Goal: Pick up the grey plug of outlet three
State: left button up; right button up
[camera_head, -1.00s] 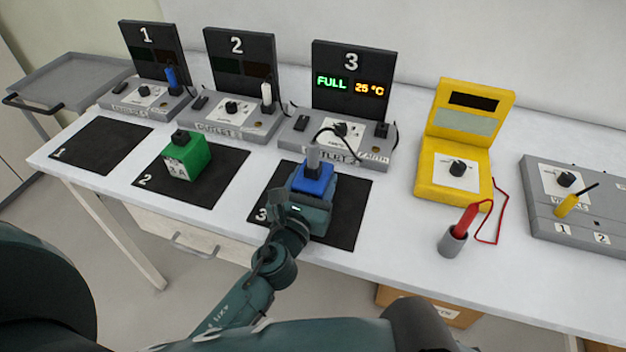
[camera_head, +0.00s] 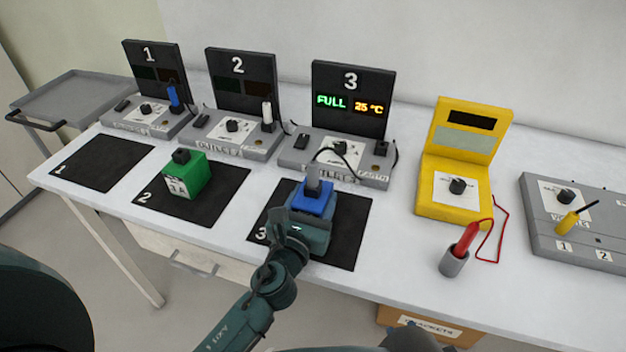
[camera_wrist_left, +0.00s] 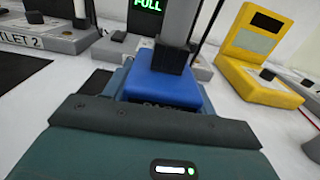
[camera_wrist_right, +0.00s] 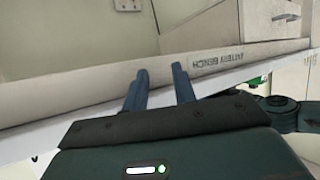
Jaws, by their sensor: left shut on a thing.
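The grey plug (camera_head: 313,178) stands upright on top of the blue battery block (camera_head: 312,200) over mat 3, in front of outlet three (camera_head: 350,98), whose display reads FULL and 25 °C. A dark cable arches from the plug to the outlet. The left wrist view shows the plug (camera_wrist_left: 175,38) on the blue block (camera_wrist_left: 165,85). My left gripper (camera_head: 308,218) is shut on the blue block, its fingers along the sides, below the plug. My right gripper (camera_wrist_right: 160,70) is empty, fingers apart, near the bench edge; it is out of the head view.
A green block (camera_head: 187,176) stands on mat 2 (camera_head: 225,200); mat 1 (camera_head: 100,165) is bare. A yellow meter (camera_head: 450,190), a grey cup (camera_head: 454,264) with a red probe and a grey box (camera_head: 565,240) stand at right. White bench is free between mat 3 and the cup.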

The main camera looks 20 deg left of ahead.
jog(key=shift+o, duration=1.4)
jog(key=a+n+y, duration=0.1)
jog(key=a+n, duration=0.1)
jog(key=a+n+y, duration=0.2)
jog(key=a+n, duration=0.1)
jog(key=shift+s+f+g+y, duration=0.1)
jog(key=shift+f+g+y, duration=0.1)
jog(key=shift+g+y, duration=0.15)
jog(key=shift+o, duration=0.4)
jog(key=n+y, duration=0.1)
jog(key=s+a+n+g+y, duration=0.1)
jog(key=n, duration=0.1)
jog(key=r+n+g+y, duration=0.1)
jog(key=shift+s+a+g, duration=0.25)
jog(key=shift+a, duration=0.1)
jog(key=a+r+n+g+y, duration=0.4)
jog(key=r+n+g, duration=0.1)
jog(key=r, duration=0.4)
jog(key=a+r+n+g+y, duration=0.4)
jog(key=r, duration=0.5)
jog(key=w+a+r+n+g+h, duration=0.2)
jog(key=w+a+r+n+g, duration=0.15)
jog(key=a+r+n, duration=0.45)
jog(key=n+t+h, duration=0.8)
jog(key=n+h, duration=0.4)
jog(key=h, duration=0.4)
send_near(313, 162)
jog(key=x, duration=1.2)
